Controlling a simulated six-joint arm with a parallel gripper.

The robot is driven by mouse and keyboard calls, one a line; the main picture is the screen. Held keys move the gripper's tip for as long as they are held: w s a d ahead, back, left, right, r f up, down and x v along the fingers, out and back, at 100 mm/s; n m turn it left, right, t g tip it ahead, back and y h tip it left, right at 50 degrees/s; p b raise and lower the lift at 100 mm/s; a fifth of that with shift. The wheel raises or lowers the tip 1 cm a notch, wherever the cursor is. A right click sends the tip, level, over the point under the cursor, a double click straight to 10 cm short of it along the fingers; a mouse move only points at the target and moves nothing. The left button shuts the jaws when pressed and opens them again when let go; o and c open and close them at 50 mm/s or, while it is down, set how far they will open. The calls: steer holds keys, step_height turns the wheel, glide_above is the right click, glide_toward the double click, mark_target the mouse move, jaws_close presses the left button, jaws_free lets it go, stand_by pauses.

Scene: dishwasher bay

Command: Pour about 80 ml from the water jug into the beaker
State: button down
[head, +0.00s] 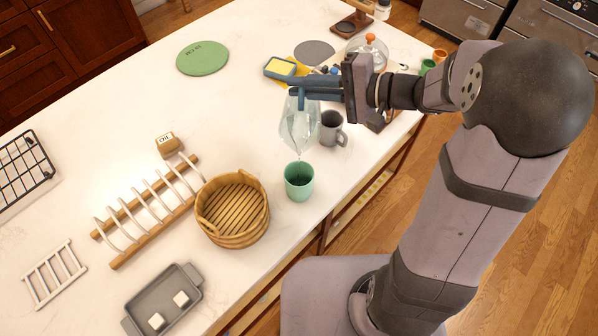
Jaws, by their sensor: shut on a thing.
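My gripper (300,88) is shut on the clear water jug (299,132) and holds it up off the counter. The jug looks tilted, its lower end narrowing toward the green beaker (299,184). The beaker stands upright on the counter just below the jug, with a small gap between them in the picture. A thin pale trace shows under the jug's tip, but I cannot tell whether water is running. The water level in the beaker cannot be made out.
A grey mug (332,128) stands close to the right of the jug. A wooden basket (233,210) sits left of the beaker, near the counter's front edge. A dish rack (150,208) and grey tray (165,302) lie further left. The counter's middle is clear.

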steer(key=shift+s+r, duration=0.15)
steer(key=shift+s, duration=0.1)
steer(key=shift+w+r, duration=0.15)
steer(key=shift+m+g, duration=0.6)
steer(key=shift+m, duration=0.2)
steer(key=w+f+p, duration=0.1)
steer(key=p, duration=0.2)
steer(key=w+f+p, duration=0.1)
steer(key=w+p, duration=0.1)
steer(key=shift+w+d+f+p, duration=0.1)
steer(key=shift+w+d+p, duration=0.1)
steer(key=shift+p, duration=0.2)
steer(key=shift+s+a+f, duration=0.1)
steer(key=shift+s+f, duration=0.05)
steer(key=shift+w+f+m+g+p, duration=0.45)
steer(key=shift+w+p, duration=0.2)
steer(key=shift+p, duration=0.55)
steer(key=shift+w+f+m+g+p, duration=0.25)
steer(key=shift+w+f+m+p, duration=0.2)
steer(key=shift+m+p, duration=0.1)
steer(key=shift+w+r+h, duration=0.1)
steer(key=shift+w+h, duration=0.05)
steer(key=shift+h, duration=0.15)
